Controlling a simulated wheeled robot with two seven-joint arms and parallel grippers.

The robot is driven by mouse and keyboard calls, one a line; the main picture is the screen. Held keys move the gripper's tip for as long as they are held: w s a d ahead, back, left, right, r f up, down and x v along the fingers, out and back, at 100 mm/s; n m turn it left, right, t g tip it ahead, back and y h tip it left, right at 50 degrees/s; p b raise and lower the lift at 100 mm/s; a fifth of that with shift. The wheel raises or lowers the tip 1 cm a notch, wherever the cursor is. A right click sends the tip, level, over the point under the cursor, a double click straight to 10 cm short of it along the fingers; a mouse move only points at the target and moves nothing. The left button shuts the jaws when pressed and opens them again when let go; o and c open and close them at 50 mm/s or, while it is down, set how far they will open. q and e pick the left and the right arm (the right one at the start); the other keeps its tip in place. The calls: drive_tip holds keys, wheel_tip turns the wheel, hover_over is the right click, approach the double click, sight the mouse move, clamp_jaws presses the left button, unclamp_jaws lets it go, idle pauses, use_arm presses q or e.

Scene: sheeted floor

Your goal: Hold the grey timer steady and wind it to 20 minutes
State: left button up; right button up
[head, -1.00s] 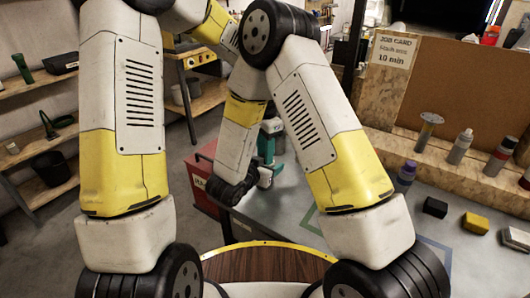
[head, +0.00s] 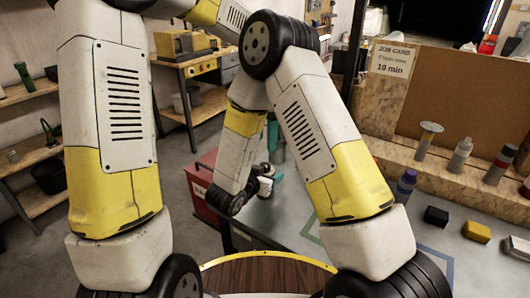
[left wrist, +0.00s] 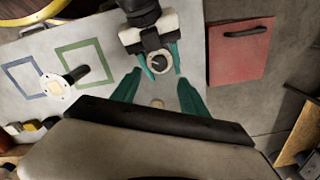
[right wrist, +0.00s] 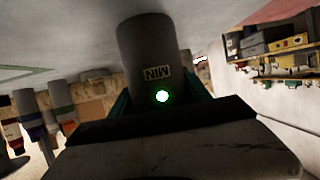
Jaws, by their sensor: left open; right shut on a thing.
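The grey timer (right wrist: 150,50) is a cylinder with a MIN label in the right wrist view. In the left wrist view its round top (left wrist: 160,63) faces up with a dark centre. My right gripper (left wrist: 161,66) is shut on its sides; it also shows low in the head view (head: 266,182). My left gripper (left wrist: 158,82) is open and empty, its teal fingers pointing down above the timer. In the head view the left gripper (head: 273,140) is partly hidden behind my right arm. The dial reading is too small to tell. I cannot tell whether the timer touches the table.
The job card (head: 390,60) reads 10 min, not 20. The grey table has a green outline (left wrist: 82,62) and a blue outline (left wrist: 25,77). A flanged dark part (left wrist: 70,80), black block (head: 436,216) and yellow block (head: 476,231) lie apart. A red box (left wrist: 240,52) is beside the table.

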use_arm(q)
drive_tip(key=shift+r, duration=1.7)
use_arm(e)
drive_tip(key=o, duration=1.6)
